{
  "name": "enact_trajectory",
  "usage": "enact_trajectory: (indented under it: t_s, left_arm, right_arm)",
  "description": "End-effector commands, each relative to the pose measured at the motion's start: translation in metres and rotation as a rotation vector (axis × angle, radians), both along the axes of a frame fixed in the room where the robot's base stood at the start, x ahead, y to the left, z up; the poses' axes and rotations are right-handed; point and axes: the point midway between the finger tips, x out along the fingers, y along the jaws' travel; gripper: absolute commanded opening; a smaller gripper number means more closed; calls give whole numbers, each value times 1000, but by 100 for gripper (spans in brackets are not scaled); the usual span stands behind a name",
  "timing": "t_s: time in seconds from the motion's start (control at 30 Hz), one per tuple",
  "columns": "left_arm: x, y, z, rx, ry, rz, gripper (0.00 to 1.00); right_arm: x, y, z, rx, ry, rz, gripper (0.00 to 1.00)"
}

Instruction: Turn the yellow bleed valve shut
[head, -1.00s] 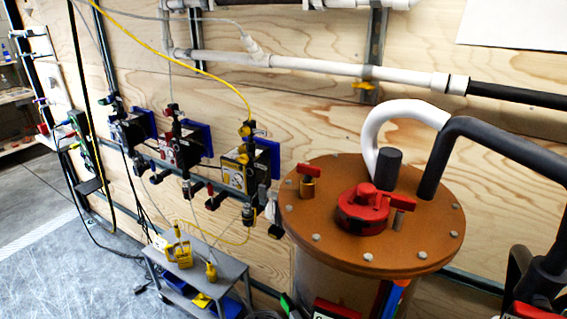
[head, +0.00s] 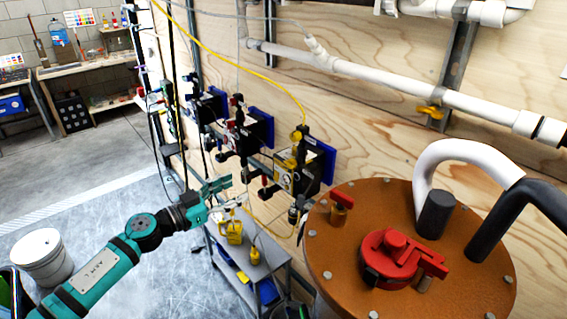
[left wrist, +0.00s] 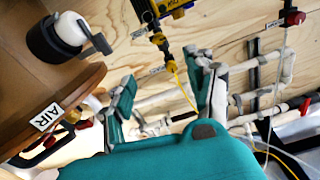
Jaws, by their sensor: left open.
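A small yellow valve handle (head: 432,111) sits under the white pipe on the plywood wall at the upper right of the head view. More yellow fittings (head: 297,136) sit on the wall unit with the yellow hose; I cannot tell which is the bleed valve. A yellow fitting (left wrist: 158,39) also shows at the top of the left wrist view, beyond the fingers. My left gripper (head: 234,193) is open and empty, left of the yellow-hosed unit in the picture. Its spread fingers show in the left wrist view (left wrist: 165,75). My right gripper is not in view.
A brown-lidded tank (head: 335,255) with a red cap (head: 392,252) and red-handled valve (head: 342,197) stands at the right. A grey cart (head: 262,287) with yellow items stands below the wall units. A white bucket (head: 42,258) stands at left. The floor beyond is clear.

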Motion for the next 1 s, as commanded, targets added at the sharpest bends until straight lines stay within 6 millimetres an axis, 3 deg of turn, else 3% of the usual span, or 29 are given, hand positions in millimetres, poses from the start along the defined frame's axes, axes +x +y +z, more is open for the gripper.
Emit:
enact_trajectory:
  t_s: [0.4,0.7,1.0]
  left_arm:
    - [58,-60,2,-6,1,-1,56]
    - [101,-103,1,-6,1,1,56]
    - [118,-118,0,-3,1,3,56]
  right_arm:
    - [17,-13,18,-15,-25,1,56]
    - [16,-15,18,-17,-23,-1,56]
    - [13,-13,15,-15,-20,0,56]
